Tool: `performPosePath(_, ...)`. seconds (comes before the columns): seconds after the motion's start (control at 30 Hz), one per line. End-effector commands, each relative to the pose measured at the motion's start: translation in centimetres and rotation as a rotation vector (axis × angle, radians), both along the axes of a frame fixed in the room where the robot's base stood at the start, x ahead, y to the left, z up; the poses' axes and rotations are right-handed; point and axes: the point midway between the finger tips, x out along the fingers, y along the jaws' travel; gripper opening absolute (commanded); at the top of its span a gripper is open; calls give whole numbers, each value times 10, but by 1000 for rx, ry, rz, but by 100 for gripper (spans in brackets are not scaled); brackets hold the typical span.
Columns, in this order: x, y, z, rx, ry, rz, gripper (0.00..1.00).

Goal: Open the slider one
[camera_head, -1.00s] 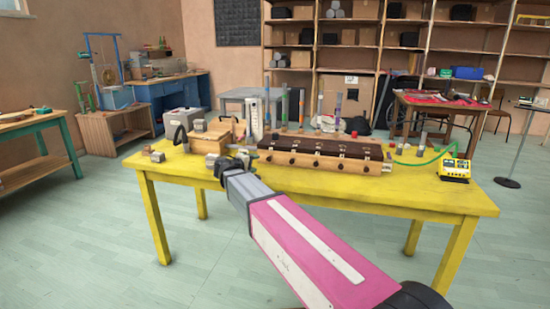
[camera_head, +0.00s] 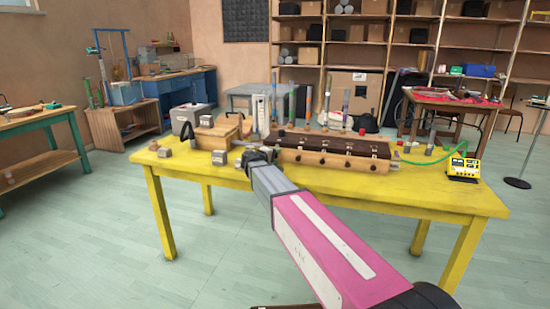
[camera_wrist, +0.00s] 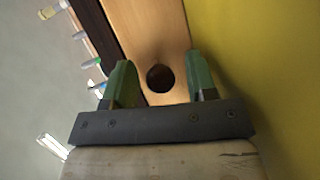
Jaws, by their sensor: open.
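The long wooden instrument box (camera_head: 335,159) lies on the yellow table, with a dark brown top and several round dark knobs along its front face. My gripper (camera_head: 258,156) is at the box's left front end in the head view, where my wrist hides that end. In the wrist view my gripper (camera_wrist: 158,60) is open, its two green fingers apart and empty. A dark round knob or hole (camera_wrist: 160,78) on the light wooden face (camera_wrist: 150,35) shows between the fingers. I cannot tell whether the fingers touch the wood, or which slider this is.
The yellow table (camera_head: 420,190) has bare room along its front and right. A wooden box (camera_head: 220,132) and small grey blocks (camera_head: 219,158) stand left of the instrument. Upright tubes stand behind it. A yellow device (camera_head: 462,167) with a green cable sits at the right.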

Motion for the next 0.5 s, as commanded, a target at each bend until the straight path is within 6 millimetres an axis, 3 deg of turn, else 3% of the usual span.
performPosePath(0.27,1,-1,0,0,0,0,49)
performPosePath(0.4,0,0,0,0,0,0,3)
performPosePath(0.5,0,0,0,0,0,0,0)
